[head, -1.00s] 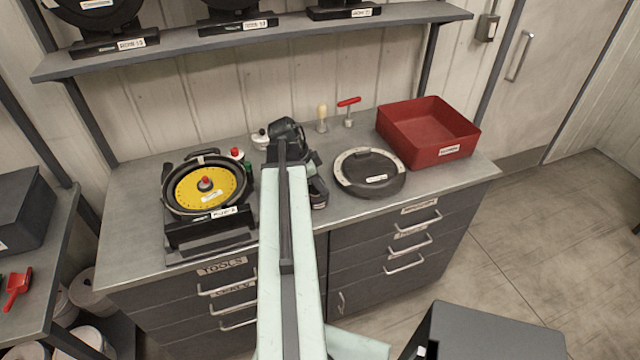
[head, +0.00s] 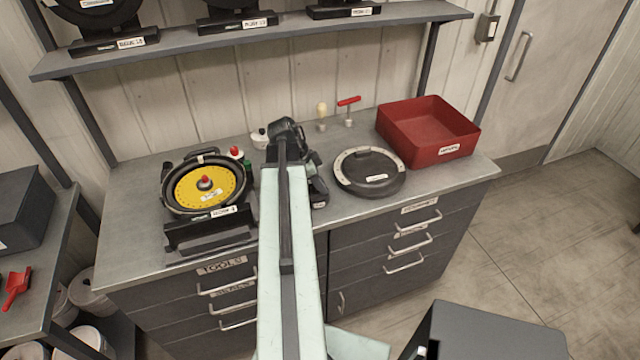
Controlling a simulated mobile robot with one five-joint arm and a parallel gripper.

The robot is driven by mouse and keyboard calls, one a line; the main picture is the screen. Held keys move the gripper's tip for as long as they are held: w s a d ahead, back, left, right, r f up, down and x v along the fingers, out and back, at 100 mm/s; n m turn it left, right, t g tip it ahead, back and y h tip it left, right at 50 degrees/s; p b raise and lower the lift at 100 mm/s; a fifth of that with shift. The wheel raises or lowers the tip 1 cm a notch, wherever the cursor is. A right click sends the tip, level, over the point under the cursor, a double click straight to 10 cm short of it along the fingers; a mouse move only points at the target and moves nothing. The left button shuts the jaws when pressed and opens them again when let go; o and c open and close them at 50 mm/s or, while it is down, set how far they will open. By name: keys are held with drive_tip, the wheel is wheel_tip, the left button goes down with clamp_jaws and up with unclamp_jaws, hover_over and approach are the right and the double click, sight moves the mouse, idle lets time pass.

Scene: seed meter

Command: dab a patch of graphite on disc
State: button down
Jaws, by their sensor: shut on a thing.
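The yellow disc (head: 222,180) lies in a round black housing at the left of the bench. A red knob (head: 204,180) stands at its centre. My gripper (head: 312,172) is right of the disc, over the middle of the bench. My pale arm hides most of it, with only dark parts showing beside the arm. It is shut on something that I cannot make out. No graphite patch can be made out on the disc. A small white pot (head: 259,140) stands behind the disc, close to my wrist; its contents cannot be seen.
A red-topped white bottle (head: 237,154) stands behind the housing. A dark round lid (head: 372,178), a red bin (head: 425,145), a wooden-handled tool (head: 322,111) and a red T-handled tool (head: 348,102) are on the right. A shelf (head: 270,34) hangs above. The front right of the bench is clear.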

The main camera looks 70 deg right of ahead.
idle(0.3)
wheel_tip(320, 180, up, 7)
drive_tip(key=p, duration=0.7)
drive_tip(key=shift+r, duration=0.1)
